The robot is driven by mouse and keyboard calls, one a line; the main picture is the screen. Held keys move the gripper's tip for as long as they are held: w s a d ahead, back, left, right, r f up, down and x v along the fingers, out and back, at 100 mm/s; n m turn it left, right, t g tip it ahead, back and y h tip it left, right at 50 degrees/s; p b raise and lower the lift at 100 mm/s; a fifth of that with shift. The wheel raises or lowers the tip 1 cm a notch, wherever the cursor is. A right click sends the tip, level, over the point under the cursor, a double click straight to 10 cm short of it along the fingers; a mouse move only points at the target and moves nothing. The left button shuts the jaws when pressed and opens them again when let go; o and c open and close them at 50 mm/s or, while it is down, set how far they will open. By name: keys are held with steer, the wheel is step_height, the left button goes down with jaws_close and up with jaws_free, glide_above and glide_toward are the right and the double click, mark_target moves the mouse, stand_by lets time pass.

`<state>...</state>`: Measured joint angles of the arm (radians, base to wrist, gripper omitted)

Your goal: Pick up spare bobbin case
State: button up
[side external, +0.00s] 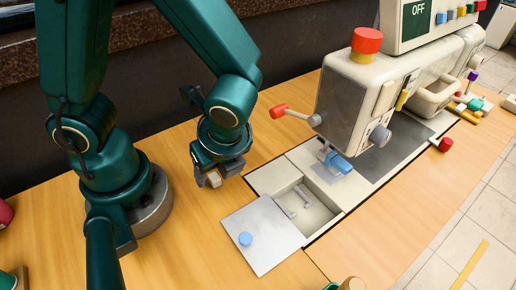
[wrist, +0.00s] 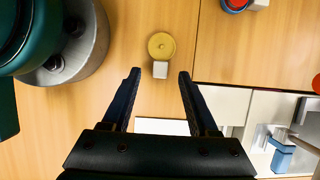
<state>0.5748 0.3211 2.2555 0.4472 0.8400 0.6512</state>
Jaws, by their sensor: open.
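A round yellow disc with a small pale block on its near side (wrist: 161,45) lies on the wooden table in the wrist view; it looks like the spare bobbin case, though I cannot be sure. Its pale block (side external: 214,180) seems to show just below my gripper in the side view, the disc hidden. My gripper (wrist: 160,74) is open and empty. In the wrist view its fingertips appear to either side of the pale block. In the side view my gripper (side external: 219,172) is low, left of the sewing machine; the height gap is hard to tell.
The sewing machine (side external: 345,100) stands to the right, its open bed compartment (side external: 318,216) holding small grey parts. A pale cover plate with a blue knob (side external: 262,238) lies in front. A red-and-blue round piece (wrist: 236,4) sits at the wrist view's top. Bare table lies around the disc.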

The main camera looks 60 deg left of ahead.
mark_target(214, 177)
steer(key=shift+x, duration=1.15)
jaws_close()
steer(key=shift+r, duration=0.1)
steer(key=shift+r, duration=0.4)
steer(key=r, duration=0.3)
steer(key=shift+a+r, duration=0.35)
steer(key=s+a+r, duration=0.2)
steer(key=a+r, duration=0.4)
steer(key=a, duration=0.4)
steer(key=shift+s+a+r, duration=0.15)
steer(key=shift+s+a, duration=0.15)
